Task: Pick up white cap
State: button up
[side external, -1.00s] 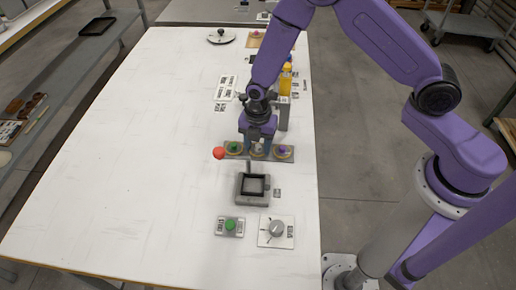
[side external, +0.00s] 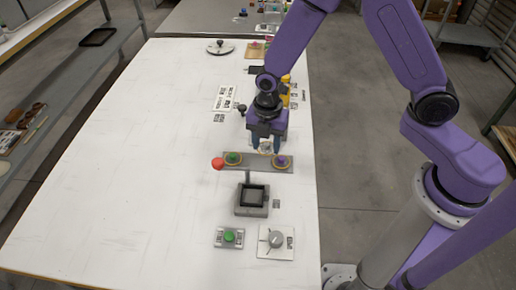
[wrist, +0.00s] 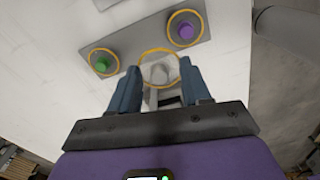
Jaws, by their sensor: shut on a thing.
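The white cap (side external: 265,148), ringed in yellow, is between the fingertips of my gripper (side external: 265,150) in the side external view. My gripper is shut on it and holds it above the grey rack (side external: 258,167). In the wrist view the white cap (wrist: 160,72) shows between the two blue-grey fingers of my gripper (wrist: 161,82). A green cap (side external: 233,157) sits at the rack's left end and a purple cap (side external: 281,160) at its right end. No cap sits in the middle of the rack.
A red knob (side external: 217,163) stands by the rack's left end. Yellow bottles (side external: 286,92) stand behind my gripper. The table's left side (side external: 130,150) is clear.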

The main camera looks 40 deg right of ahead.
jog(key=s+d+r, duration=0.4)
jog(key=s+r, duration=0.6)
jog(key=r, duration=0.2)
jog(key=w+d+f, duration=0.1)
jog(key=w+d, duration=0.4)
jog(key=w, duration=0.8)
jog(key=w+d, duration=0.4)
jog(key=w, duration=1)
jog(key=shift+s+a+f, duration=0.1)
jog(key=shift+s+f, duration=0.05)
jog(key=shift+f, duration=2.7)
jog(key=shift+s+a+f, duration=0.1)
jog(key=shift+f, duration=2.75)
jog(key=shift+d+f, duration=0.1)
jog(key=shift+f, duration=0.4)
